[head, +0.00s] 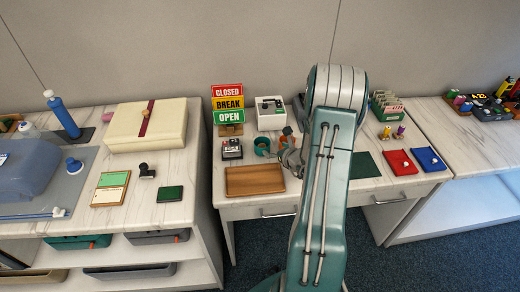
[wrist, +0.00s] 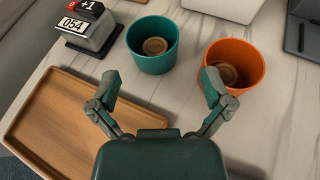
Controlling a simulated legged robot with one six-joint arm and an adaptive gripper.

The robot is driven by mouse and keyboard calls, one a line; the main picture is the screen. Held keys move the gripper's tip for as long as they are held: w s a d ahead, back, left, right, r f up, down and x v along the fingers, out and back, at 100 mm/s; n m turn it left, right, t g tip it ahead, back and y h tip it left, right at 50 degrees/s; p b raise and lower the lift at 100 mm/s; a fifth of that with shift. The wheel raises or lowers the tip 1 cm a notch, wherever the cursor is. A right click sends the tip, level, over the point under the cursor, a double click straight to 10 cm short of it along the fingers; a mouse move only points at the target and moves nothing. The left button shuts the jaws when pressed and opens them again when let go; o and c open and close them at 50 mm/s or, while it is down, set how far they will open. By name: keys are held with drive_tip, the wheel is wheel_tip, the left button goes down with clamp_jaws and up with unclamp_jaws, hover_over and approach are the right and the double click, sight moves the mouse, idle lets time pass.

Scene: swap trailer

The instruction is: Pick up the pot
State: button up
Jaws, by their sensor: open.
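Two pots stand upright on the marble-look desk. The teal pot (wrist: 153,62) is at top centre in the wrist view, with a brown round thing inside. The orange pot (wrist: 238,48) is to its right, also with a brown round thing inside. The teal pot also shows in the head view (head: 261,143); the orange one is mostly hidden there. My gripper (wrist: 162,84) is open and empty. Its fingers are spread on the near side of the pots, with the right fingertip close to the orange pot; whether they touch cannot be told.
A wooden tray (wrist: 60,125) lies left of my gripper, and a counter device (wrist: 90,28) stands behind it. A sign stand (head: 228,104) and a white box (head: 270,116) are at the back. Red (head: 400,161) and blue (head: 428,159) mats lie right of my arm.

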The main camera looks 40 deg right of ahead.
sight(257, 142)
drive_tip(key=x, duration=0.2)
drive_tip(key=shift+w+d+f, duration=0.1)
drive_tip(key=shift+w+f, duration=0.05)
drive_tip(key=shift+w, duration=0.05)
drive_tip(key=shift+w+a, duration=0.25)
drive_tip(key=x, duration=0.2)
drive_tip(key=a+x, duration=0.1)
drive_tip(key=x, duration=0.1)
drive_tip(key=shift+w+f, duration=0.2)
drive_tip(key=shift+w+d+f, duration=0.15)
drive_tip(key=shift+w+d, duration=0.05)
drive_tip(key=shift+d, duration=0.4)
drive_tip(key=shift+a, duration=0.2)
drive_tip(key=c, duration=0.7)
drive_tip(key=shift+a, duration=0.25)
drive_tip(key=shift+c, duration=0.8)
